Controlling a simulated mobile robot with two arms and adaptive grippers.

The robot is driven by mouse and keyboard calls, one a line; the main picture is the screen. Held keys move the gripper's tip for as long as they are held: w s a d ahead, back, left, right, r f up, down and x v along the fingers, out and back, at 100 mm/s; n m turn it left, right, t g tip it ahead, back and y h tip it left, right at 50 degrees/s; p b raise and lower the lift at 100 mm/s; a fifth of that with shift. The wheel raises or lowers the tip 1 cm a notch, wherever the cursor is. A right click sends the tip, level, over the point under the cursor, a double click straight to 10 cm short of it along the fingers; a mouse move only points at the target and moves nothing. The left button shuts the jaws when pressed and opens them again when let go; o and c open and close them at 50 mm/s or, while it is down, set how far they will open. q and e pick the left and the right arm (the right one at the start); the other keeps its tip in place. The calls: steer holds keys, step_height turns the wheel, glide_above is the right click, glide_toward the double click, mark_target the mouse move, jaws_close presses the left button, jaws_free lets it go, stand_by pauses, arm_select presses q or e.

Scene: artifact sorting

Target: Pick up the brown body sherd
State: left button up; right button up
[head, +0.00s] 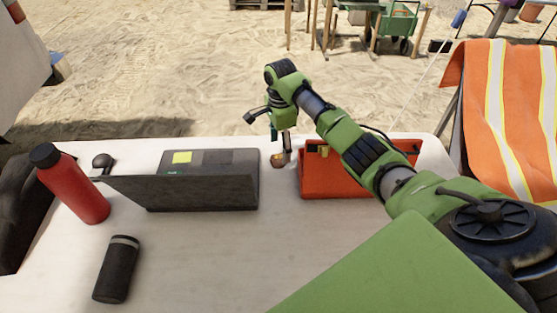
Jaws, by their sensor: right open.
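A small brown piece, which looks like the brown body sherd (277,161), lies on the white table (210,260) between the dark laptop and the orange-red box. My right gripper (285,152) points down right at the sherd, with its fingertips close to it. It is open. The fingers are small in the view and partly overlap the sherd, so I cannot tell whether they touch it. My left gripper is not in view.
The open laptop (190,192) stands left of the gripper. The orange-red box (335,185) is close on its right, partly behind my arm. A red bottle (75,187) and a black cylinder (117,270) are at left. The table's front middle is clear.

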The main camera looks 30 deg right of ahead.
mark_target(279, 160)
step_height(279, 160, down, 4)
steer(key=shift+w+a+r, duration=0.1)
steer(key=shift+a, duration=0.05)
steer(key=shift+f, duration=0.4)
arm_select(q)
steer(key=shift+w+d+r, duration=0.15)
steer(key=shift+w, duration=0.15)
arm_select(e)
steer(key=c, duration=1.2)
steer(key=shift+r, duration=0.15)
